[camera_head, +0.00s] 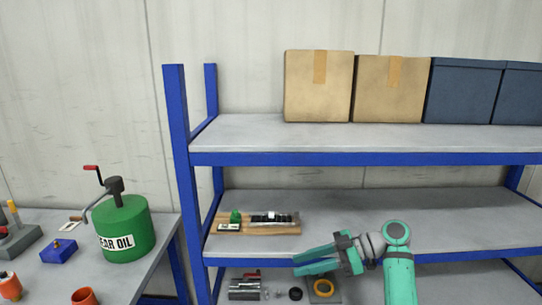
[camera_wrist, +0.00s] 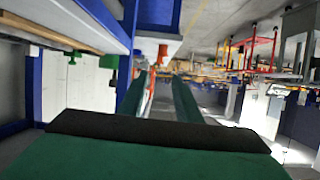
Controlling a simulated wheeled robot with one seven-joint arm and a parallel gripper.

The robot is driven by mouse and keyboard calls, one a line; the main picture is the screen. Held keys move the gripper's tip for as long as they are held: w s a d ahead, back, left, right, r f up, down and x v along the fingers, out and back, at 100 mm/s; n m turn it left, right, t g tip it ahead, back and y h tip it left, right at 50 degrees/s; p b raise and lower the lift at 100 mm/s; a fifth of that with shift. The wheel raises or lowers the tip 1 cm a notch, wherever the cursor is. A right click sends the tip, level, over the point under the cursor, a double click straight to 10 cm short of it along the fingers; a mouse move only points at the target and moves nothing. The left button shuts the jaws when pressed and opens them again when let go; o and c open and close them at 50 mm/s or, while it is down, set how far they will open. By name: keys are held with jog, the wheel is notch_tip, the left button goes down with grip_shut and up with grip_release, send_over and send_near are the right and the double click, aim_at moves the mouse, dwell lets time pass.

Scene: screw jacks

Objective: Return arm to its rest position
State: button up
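My teal arm (camera_head: 398,262) reaches in from the bottom right of the head view, in front of the blue and grey shelf rack (camera_head: 370,159). My gripper (camera_head: 296,264) points left, near the front of the rack's middle shelf. Its two fingers are apart with nothing visible between them. The wrist view also shows my gripper (camera_wrist: 164,80) with two separate green fingers and an empty gap. The arm's base and lower links are out of view.
A wooden board (camera_head: 283,229) with small parts lies on the middle shelf. Cardboard boxes (camera_head: 317,100) and blue bins (camera_head: 463,92) stand on top. A green oil can (camera_head: 128,224) stands on the left table.

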jog(key=a+f+m+t, duration=0.25)
jog(key=a+f, duration=0.25)
jog(key=f, duration=0.3)
jog(key=a+f+m+t+h, duration=0.1)
jog(key=a+f+m+t, duration=0.15)
jog(key=a+f, duration=0.4)
jog(key=a+f+m+t, duration=0.1)
jog(key=a+f+m, duration=0.2)
jog(key=f, duration=0.6)
jog(key=s+a+f+m+t+h, duration=0.2)
jog(key=s+f+m, duration=0.25)
jog(key=f, duration=0.25)
jog(key=s+a+f+m+t+h, duration=0.2)
jog(key=s+a+f+m+h, duration=0.1)
jog(key=s+f, duration=0.4)
jog(key=s+d+f+m+t+h, duration=0.1)
jog(key=s+d+m+h, duration=0.15)
jog(key=s, duration=0.75)
jog(key=s+d+f+m+t+h, duration=0.1)
jog(key=s+d+h, duration=0.25)
jog(key=s, duration=0.75)
jog(key=s+d+r+n+t+h, duration=0.1)
jog(key=s+d+r+t, duration=0.2)
jog(key=s+r, duration=1.3)
notch_tip(320, 180, up, 2)
jog(key=shift+d+n+h, duration=0.3)
jog(key=shift+d+h, duration=0.1)
jog(key=shift+d, duration=0.2)
